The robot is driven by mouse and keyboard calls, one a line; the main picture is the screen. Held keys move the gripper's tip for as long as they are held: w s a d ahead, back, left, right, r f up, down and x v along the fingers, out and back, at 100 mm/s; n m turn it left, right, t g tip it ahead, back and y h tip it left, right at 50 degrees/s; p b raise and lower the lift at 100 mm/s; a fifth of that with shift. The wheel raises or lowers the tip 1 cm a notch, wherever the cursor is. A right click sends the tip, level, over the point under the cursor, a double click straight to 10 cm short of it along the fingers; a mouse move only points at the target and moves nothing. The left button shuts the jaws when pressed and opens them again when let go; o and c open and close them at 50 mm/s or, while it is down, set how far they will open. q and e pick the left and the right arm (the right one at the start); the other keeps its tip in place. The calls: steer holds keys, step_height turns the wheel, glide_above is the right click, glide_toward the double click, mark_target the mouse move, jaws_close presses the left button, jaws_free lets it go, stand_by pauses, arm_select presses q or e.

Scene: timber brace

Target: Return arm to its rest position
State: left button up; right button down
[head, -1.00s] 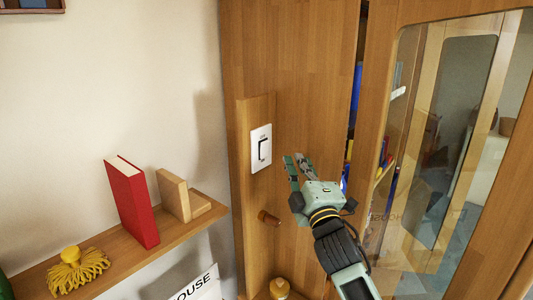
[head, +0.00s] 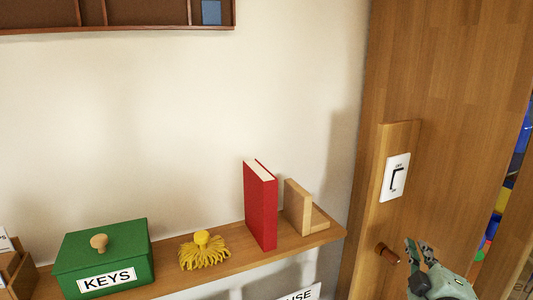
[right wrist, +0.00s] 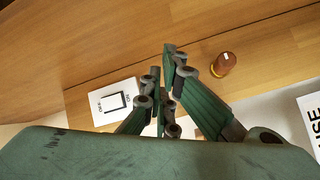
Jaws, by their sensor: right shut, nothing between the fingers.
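My right gripper (head: 422,246) is at the lower right of the head view, just right of a wooden peg (head: 388,252) and below a white switch plate (head: 395,177). It is shut and empty. In the right wrist view the green fingers (right wrist: 168,75) are together, between the switch plate (right wrist: 112,100) and the peg (right wrist: 223,64). No contact with either can be made out. Most of my right arm is cut off in the head view. My left gripper is out of view.
A wall shelf (head: 212,267) holds a green KEYS box (head: 104,256), a yellow mop head (head: 203,252), a red book (head: 261,205) and a wooden bookend (head: 297,207). A wooden panel (head: 440,90) stands at the right. A compartmented rack (head: 120,12) hangs above.

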steer(key=s+a+f+m+g+y, duration=0.1)
steer(key=s+a+f+m+g, duration=0.15)
steer(key=s+a+f, duration=0.4)
steer(key=s+a+f+m+g+y, duration=0.1)
steer(key=s+f+g, duration=0.3)
steer(key=f, duration=0.6)
steer(key=s+a+f+m+g+y, duration=0.2)
steer(key=s+a+f+g, duration=0.25)
steer(key=s, duration=0.55)
steer(key=s+a+f+m+g+y, duration=0.1)
steer(key=s+a+f+m+g, duration=0.15)
steer(key=s+a+f, duration=0.5)
steer(key=s+d+f+g+b, duration=0.1)
steer(key=s+f+b, duration=0.15)
steer(key=f, duration=1.35)
steer(key=s+d+f+g+b, duration=0.1)
steer(key=s+d+f+b, duration=0.15)
steer(key=f, duration=1.35)
steer(key=s+d+f+n+b, duration=0.1)
steer(key=s+f+b, duration=0.3)
steer(key=s+f, duration=1.1)
step_height(320, 180, down, 4)
steer(key=shift+s+d+r+g, duration=0.1)
steer(key=shift+s+d+g, duration=0.35)
steer(key=shift+d, duration=0.15)
